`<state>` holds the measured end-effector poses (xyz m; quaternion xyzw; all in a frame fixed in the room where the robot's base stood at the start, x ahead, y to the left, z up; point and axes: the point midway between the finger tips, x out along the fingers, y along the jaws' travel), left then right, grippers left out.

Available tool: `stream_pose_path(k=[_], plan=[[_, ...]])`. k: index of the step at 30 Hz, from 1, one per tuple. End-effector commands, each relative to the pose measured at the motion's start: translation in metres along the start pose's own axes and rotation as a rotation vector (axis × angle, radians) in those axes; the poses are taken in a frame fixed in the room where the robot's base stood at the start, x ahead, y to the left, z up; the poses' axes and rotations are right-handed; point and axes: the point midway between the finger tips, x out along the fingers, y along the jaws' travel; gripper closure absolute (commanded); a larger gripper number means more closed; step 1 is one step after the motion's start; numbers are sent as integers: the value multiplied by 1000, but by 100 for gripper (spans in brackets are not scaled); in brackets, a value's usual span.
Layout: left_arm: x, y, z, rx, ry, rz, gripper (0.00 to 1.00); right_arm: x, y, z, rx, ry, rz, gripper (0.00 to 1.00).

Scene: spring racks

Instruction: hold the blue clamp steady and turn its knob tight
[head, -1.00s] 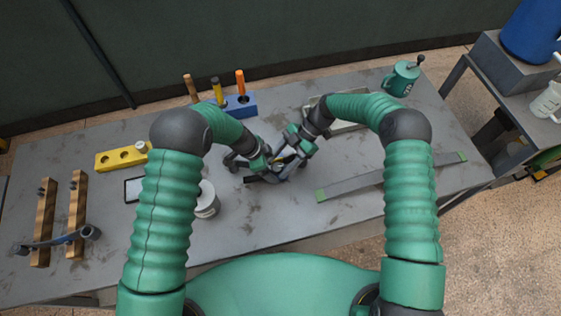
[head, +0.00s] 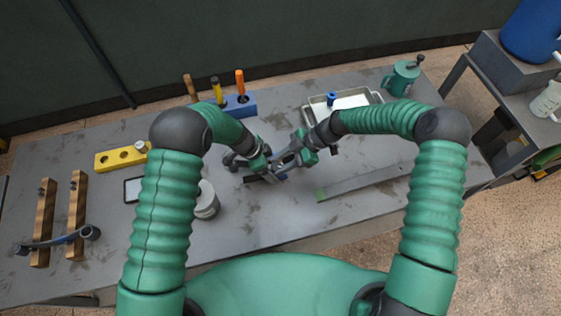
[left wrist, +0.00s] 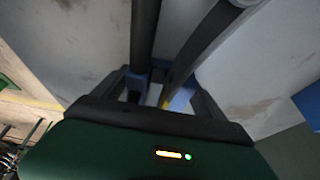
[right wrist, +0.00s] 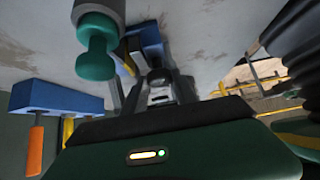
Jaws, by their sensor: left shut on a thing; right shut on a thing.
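The blue clamp (head: 283,177) is mostly hidden between my two grippers in the middle of the table. Blue parts of it show between the fingers in the left wrist view (left wrist: 182,98) and just beyond the fingers in the right wrist view (right wrist: 150,40). My left gripper (head: 266,172) is shut on the clamp from the left. My right gripper (head: 287,160) comes in from the right, close against the left one, and is shut at the clamp's knob. The knob itself is hidden in the head view.
A blue holder (head: 240,105) with upright tools stands behind. A tray (head: 312,112) is at the back right. A grey bar (head: 365,181) lies right of the grippers. The front right table is clear.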

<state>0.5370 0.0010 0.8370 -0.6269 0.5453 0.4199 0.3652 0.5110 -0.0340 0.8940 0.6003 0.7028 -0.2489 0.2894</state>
Motion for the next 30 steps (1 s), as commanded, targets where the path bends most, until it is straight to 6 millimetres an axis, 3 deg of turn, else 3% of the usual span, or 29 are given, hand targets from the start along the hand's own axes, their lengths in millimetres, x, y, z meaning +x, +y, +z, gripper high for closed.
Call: stream_pose_path(k=[11, 12, 16, 26, 30], plan=[[0, 1, -3, 3, 4, 4, 89, -1, 1, -1, 39, -1, 44, 100], [0, 1, -3, 3, 4, 4, 89, -1, 1, -1, 38, -1, 44, 64], [0, 1, -3, 3, 4, 4, 89, -1, 1, -1, 38, -1, 42, 47], [0, 1, -2, 2, 3, 3, 89, -3, 1, 0, 38, -1, 42, 45], [0, 1, -2, 1, 3, 2, 89, -23, 1, 0, 38, -2, 44, 45]])
